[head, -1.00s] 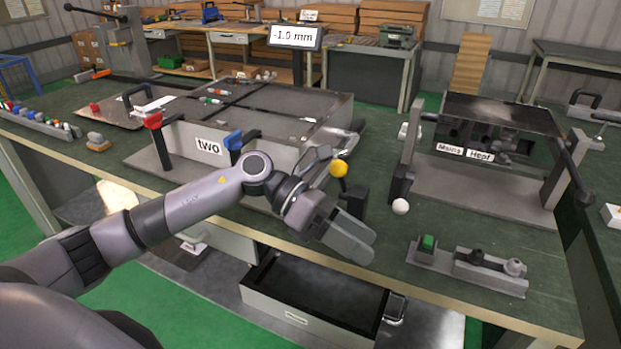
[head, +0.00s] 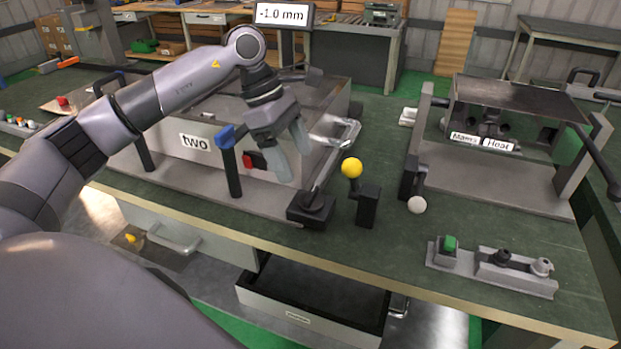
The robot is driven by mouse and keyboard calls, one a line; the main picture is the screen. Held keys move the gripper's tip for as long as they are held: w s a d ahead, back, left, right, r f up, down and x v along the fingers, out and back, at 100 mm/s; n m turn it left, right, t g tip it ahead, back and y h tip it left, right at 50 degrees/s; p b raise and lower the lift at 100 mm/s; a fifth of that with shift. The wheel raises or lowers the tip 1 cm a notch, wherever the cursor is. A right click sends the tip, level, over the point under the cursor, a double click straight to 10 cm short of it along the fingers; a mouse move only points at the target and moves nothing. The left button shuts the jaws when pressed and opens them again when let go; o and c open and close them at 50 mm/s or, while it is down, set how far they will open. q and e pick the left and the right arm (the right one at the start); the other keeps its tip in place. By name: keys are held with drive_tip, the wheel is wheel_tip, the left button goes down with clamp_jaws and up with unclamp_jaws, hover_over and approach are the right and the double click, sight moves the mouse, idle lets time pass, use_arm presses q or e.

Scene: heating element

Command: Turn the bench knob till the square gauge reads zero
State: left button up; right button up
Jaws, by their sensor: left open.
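The square gauge (head: 283,14) is a white display in a dark frame at the top of the head view, and it reads -1.0 mm. A black knob on a square base (head: 312,207) sits near the front edge of the bench, right of the "two" box; it looks like the bench knob. My left gripper (head: 293,160) is open and empty, pointing down above and a little left of this knob, apart from it. My right gripper is not in view.
A yellow-ball lever (head: 352,169) and a white-ball lever (head: 417,205) stand right of the knob. The box labelled "two" (head: 197,142) has blue-topped (head: 226,136) and red handles. A green-button panel (head: 449,245) lies front right. An open drawer (head: 300,318) hangs below.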

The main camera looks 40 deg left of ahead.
sight(309, 193)
use_arm(q)
drive_tip(key=shift+p+x, duration=0.4)
drive_tip(key=shift+x, duration=3.1)
drive_tip(key=c, duration=1.1)
